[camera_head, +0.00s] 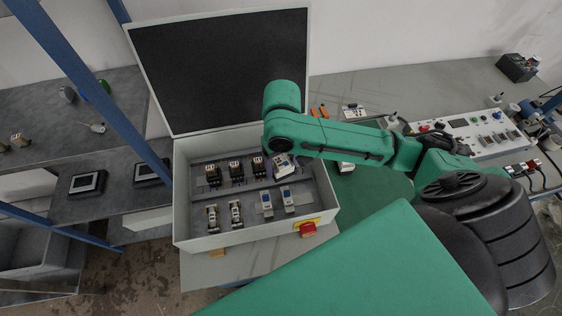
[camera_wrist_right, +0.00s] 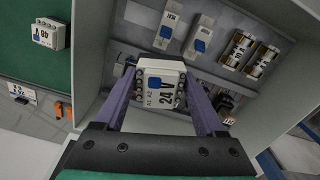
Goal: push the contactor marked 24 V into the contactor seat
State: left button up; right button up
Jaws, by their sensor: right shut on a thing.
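The contactor marked 24 V (camera_wrist_right: 161,88) is a white block with a blue part and dark screw terminals. My right gripper (camera_wrist_right: 160,74) is shut on it, with a purple finger on each side. In the head view the contactor (camera_head: 284,168) is inside the open grey cabinet (camera_head: 182,205), at the right end of the upper row, beneath my right gripper (camera_head: 281,156). The contactor seat cannot be made out; the held contactor and arm cover that spot. I cannot tell whether the contactor touches it. My left gripper is not in view.
Several dark relays (camera_head: 236,171) stand left of the contactor. A lower row holds breakers (camera_head: 266,203) and fuse-like parts (camera_head: 236,213). The cabinet's wall and raised lid (camera_head: 222,65) bound the space. Another contactor (camera_wrist_right: 46,35) lies on the green mat outside.

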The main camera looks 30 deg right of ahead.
jog(key=n, duration=0.1)
jog(key=d+n+p, duration=0.1)
jog(key=d+p, duration=0.1)
jog(key=shift+w+f+n, duration=0.3)
jog(key=shift+n, duration=0.1)
jog(key=shift+w+d+n+p, duration=0.2)
jog(key=shift+w+n+p, duration=0.1)
jog(key=shift+n, duration=0.4)
pick_arm(q)
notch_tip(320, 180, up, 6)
jog(key=p, duration=0.4)
pick_arm(e)
jog(key=w+d+f+n+b, duration=0.1)
jog(key=f+n+b, duration=0.1)
jog(key=n, duration=0.1)
jog(key=w+d+f+n+b, duration=0.1)
jog(key=w+f+n+b, duration=0.1)
jog(key=n, duration=0.2)
jog(key=w+d+f+n+b, duration=0.1)
jog(key=w+f+n+b, duration=0.1)
jog(key=n+b, duration=0.1)
jog(key=shift+w+f+n, duration=0.1)
jog(key=shift+f+n, duration=0.15)
jog(key=shift+n, duration=0.25)
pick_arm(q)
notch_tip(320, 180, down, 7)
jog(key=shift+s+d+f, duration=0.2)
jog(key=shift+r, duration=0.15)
pick_arm(e)
jog(key=shift+r, duration=0.1)
